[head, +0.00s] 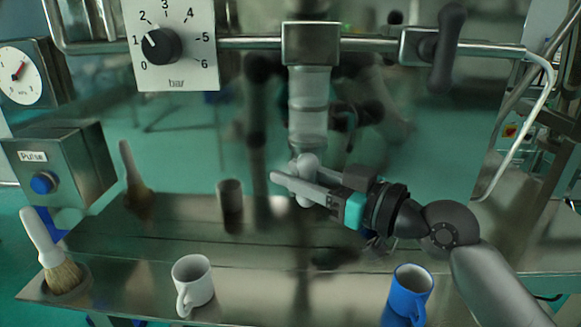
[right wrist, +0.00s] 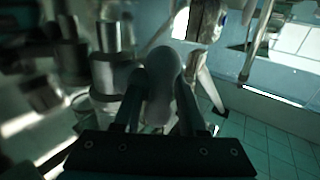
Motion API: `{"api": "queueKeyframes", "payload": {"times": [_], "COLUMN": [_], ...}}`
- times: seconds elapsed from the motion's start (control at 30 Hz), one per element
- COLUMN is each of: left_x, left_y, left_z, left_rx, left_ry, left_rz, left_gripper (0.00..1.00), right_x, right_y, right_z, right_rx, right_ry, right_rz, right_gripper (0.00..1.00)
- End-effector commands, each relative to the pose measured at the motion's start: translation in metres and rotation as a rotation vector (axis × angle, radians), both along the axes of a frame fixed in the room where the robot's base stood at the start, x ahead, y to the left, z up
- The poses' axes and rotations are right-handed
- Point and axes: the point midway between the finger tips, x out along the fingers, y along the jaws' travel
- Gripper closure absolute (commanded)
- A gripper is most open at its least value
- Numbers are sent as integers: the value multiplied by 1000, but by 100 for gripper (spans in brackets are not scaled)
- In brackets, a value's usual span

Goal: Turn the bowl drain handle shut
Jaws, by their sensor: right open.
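The bowl drain handle, a pale grey rounded lever (head: 308,162), sits under the clear ribbed drain tube (head: 308,105) in the head view. In the right wrist view its rounded end (right wrist: 165,68) lies between the two fingers. My right gripper (head: 293,180) reaches in from the right, with one finger crossing in front of the handle. Its jaws are open around the handle, and it also shows in the right wrist view (right wrist: 162,95). Whether a finger touches the handle I cannot tell. The far finger is mostly hidden in the head view. My left gripper is out of view.
A white mug (head: 193,284) and a blue mug (head: 408,290) stand on the steel shelf's front. A brush (head: 62,270) stands at the left, below the Pulse button box (head: 60,165). A dark handle (head: 447,45) is on the upper rail. A reflective steel panel stands behind.

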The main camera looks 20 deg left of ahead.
Motion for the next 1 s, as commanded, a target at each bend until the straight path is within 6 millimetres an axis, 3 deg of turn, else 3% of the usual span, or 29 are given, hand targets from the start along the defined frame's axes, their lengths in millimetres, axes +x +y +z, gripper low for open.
{"api": "queueKeyframes", "payload": {"times": [0.2, 0.47, 0.8, 1.0], "left_x": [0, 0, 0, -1], "left_y": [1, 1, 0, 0], "left_z": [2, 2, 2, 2], "left_rx": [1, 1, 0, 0], "left_ry": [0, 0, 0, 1], "left_rz": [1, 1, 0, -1], "left_gripper": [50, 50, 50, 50], "right_x": [3, 4, 4, 3], "right_y": [11, 12, 11, 11], "right_z": [0, 0, 0, 0], "right_rx": [0, -1, -1, -1], "right_ry": [-1, -1, -1, -1], "right_rz": [0, 0, 0, 0], "right_gripper": [59, 59, 98, 100]}}
